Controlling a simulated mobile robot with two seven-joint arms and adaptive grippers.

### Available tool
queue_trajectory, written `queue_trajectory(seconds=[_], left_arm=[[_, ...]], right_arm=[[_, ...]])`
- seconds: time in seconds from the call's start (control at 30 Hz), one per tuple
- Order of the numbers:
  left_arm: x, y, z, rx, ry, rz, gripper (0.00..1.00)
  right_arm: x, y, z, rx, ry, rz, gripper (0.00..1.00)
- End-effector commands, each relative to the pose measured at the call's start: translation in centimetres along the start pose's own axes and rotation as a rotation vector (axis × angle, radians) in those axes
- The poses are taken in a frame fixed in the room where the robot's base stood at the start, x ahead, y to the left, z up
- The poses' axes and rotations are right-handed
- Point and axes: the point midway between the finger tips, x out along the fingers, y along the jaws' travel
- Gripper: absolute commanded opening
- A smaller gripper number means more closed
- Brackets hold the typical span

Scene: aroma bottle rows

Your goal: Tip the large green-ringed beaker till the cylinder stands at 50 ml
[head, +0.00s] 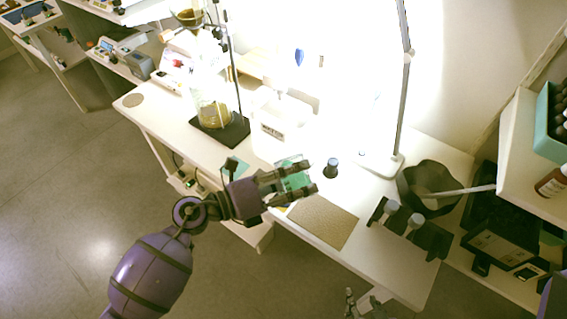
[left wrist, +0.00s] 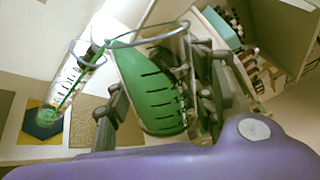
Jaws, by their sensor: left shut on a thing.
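The large beaker (left wrist: 150,88) is tilted in the left wrist view, with green liquid inside and dark marks on its wall; its rim looks grey-blue there. My left gripper (head: 307,180) is shut on it, fingers on both sides. It also shows green in the head view (head: 296,178). The clear cylinder (left wrist: 70,78) is left of the beaker in the left wrist view. A thin green streak runs from the beaker's lip down into it, and green liquid lies near its bottom. The exact level is unreadable. What may be my right gripper (head: 362,302) is at the head view's bottom edge.
The cylinder is over a blue and yellow mat (left wrist: 32,128). A brown pad (head: 324,222) lies beside my left gripper. A dark-capped bottle (head: 331,168), a stand with a dark base (head: 222,132) and a black bin (head: 428,180) are nearby.

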Motion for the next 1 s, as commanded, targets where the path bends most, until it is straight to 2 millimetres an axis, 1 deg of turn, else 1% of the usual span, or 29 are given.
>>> queue_trajectory(seconds=[0.53,1.0], left_arm=[[0.02,-0.01,0.05,-0.025,0.003,-0.001,0.16],[0.02,0.02,0.02,-0.027,0.003,-0.001,0.16]], right_arm=[[-0.12,0.07,-0.85,-0.001,0.013,0.001,0.40],[-0.10,-0.04,-0.85,0.002,0.013,0.000,0.40]])
